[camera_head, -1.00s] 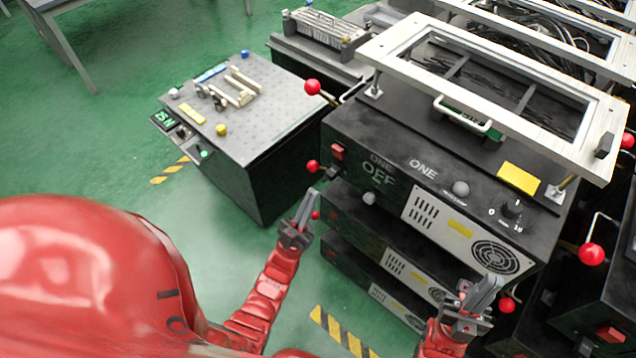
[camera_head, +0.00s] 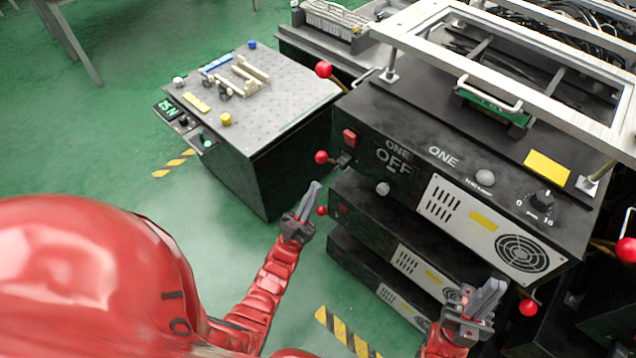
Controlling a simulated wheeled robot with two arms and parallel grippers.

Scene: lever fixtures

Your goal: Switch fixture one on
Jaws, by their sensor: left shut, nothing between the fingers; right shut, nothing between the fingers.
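Fixture one (camera_head: 372,183) is a black box with "ONE" and "OFF" printed on its front. A red-knobbed lever (camera_head: 322,157) sticks out at the left end of its front. Another red knob (camera_head: 323,69) stands on a rod at its upper left corner. A red rocker switch (camera_head: 350,137) is on the front's left part. My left gripper (camera_head: 311,192) is shut and empty, below and left of the lever knob in the picture, apart from it. My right gripper (camera_head: 497,284) is shut and empty, in front of the stack near the lower right.
A white frame (camera_head: 428,48) is raised over fixture one's top. Similar black units (camera_head: 352,217) are stacked below it. A grey-topped black box (camera_head: 290,95) stands to the left. More units with red knobs (camera_head: 627,250) crowd the right. Green floor is open at left.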

